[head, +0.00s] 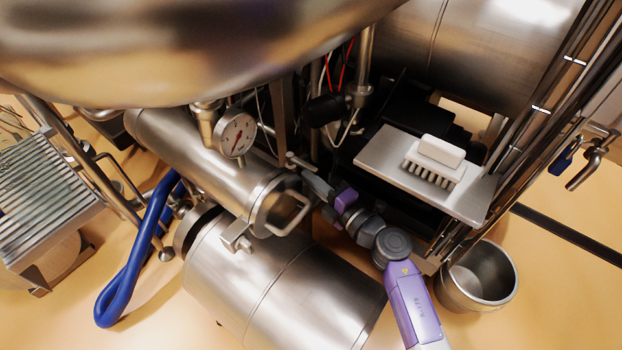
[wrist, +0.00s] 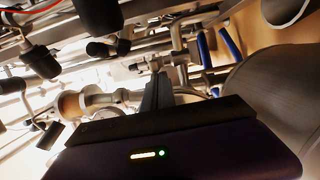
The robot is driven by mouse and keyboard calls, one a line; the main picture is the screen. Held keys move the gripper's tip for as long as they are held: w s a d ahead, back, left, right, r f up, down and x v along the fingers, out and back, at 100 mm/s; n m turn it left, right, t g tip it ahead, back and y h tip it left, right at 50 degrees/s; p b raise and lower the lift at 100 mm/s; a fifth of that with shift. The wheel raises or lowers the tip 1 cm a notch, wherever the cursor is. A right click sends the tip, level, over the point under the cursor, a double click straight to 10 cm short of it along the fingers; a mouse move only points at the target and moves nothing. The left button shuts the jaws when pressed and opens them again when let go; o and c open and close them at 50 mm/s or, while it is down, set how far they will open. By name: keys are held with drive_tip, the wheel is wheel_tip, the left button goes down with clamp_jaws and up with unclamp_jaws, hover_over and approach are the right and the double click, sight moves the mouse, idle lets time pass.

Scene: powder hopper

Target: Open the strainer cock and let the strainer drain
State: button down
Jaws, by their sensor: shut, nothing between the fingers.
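A steel cylinder (head: 185,150) with a looped handle on its end cap lies tilted under the big vessel; it looks like the strainer. A small metal lever (head: 298,160) shows just behind its capped end; I cannot tell if this is the cock or how it is turned. My gripper (head: 312,180) is beside that end, close to the lever; contact cannot be made out. In the wrist view my gripper's dark fingers (wrist: 158,92) are together and empty, pointing into pipework. No draining liquid is visible.
A pressure gauge (head: 237,135) stands over the cylinder. A larger steel drum (head: 285,280) lies in front. A blue hose (head: 135,265) hangs at left. A brush (head: 435,160) lies on a metal shelf (head: 385,155). An open steel pot (head: 478,275) stands on the floor at right.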

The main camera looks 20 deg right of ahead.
drive_tip(key=shift+w+d+n+g+y, duration=0.1)
drive_tip(key=shift+d+n+g+y, duration=0.25)
drive_tip(key=shift+y, duration=0.25)
drive_tip(key=shift+w+d+r+n+g+y+p, duration=0.1)
drive_tip(key=shift+w+d+n+g+y+p, duration=0.1)
drive_tip(key=shift+d+n+g+y+p, duration=0.3)
drive_tip(key=shift+w+d+r+n+g+y+p, duration=0.15)
drive_tip(key=shift+d+n+y, duration=0.25)
drive_tip(key=shift+y, duration=0.5)
drive_tip(key=w+d+n+y+b, duration=0.1)
drive_tip(key=w+d, duration=0.1)
drive_tip(key=w, duration=0.2)
drive_tip(key=w+d+n+g+y+b, duration=0.1)
drive_tip(key=w+d+b, duration=0.1)
drive_tip(key=w, duration=0.3)
drive_tip(key=shift+w+d+f, duration=0.15)
drive_tip(key=shift+w+d, duration=0.05)
drive_tip(key=shift+d, duration=0.05)
